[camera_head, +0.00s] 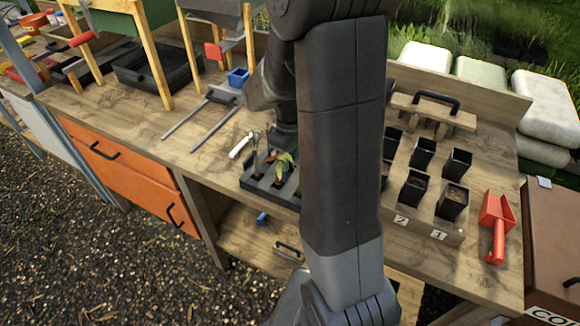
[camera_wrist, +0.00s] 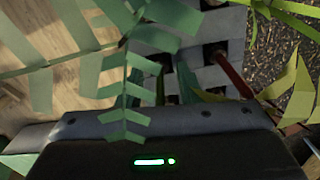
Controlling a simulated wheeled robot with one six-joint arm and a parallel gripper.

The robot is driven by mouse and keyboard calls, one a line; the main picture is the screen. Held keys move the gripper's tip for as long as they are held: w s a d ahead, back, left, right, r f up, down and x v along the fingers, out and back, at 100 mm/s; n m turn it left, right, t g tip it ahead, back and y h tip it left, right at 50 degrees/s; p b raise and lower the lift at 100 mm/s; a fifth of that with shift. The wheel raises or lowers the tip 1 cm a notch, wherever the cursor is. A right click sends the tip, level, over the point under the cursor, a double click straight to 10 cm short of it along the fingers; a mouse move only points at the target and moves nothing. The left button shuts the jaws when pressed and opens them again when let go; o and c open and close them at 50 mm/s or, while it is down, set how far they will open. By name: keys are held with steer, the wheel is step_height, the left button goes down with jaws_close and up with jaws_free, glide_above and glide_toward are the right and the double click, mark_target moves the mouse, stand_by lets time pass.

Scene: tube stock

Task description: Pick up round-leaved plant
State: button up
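Small plants stand in a dark grey tray (camera_head: 256,187) on the wooden bench, partly hidden by my arm. One plant with green and reddish leaves (camera_head: 286,162) shows near my gripper (camera_head: 284,138), which points down over the tray. In the wrist view, a fern-like plant with paired leaflets (camera_wrist: 125,85) hangs close in front of the camera. Narrow yellow-green leaves (camera_wrist: 290,20) and a broader yellowish leaf (camera_wrist: 301,92) are at the right. I cannot make out which plant is the round-leaved one. The fingertips are hidden by leaves and my arm, so the grip is unclear.
Black square pots (camera_head: 453,200) stand in a numbered wooden rack right of my arm. A red scoop (camera_head: 496,225) lies at the right end. A blue cup (camera_head: 238,77) and wooden-legged stands are behind left. Orange drawers (camera_head: 130,165) are below. Some bench left of the tray is clear.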

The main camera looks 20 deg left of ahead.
jaws_close()
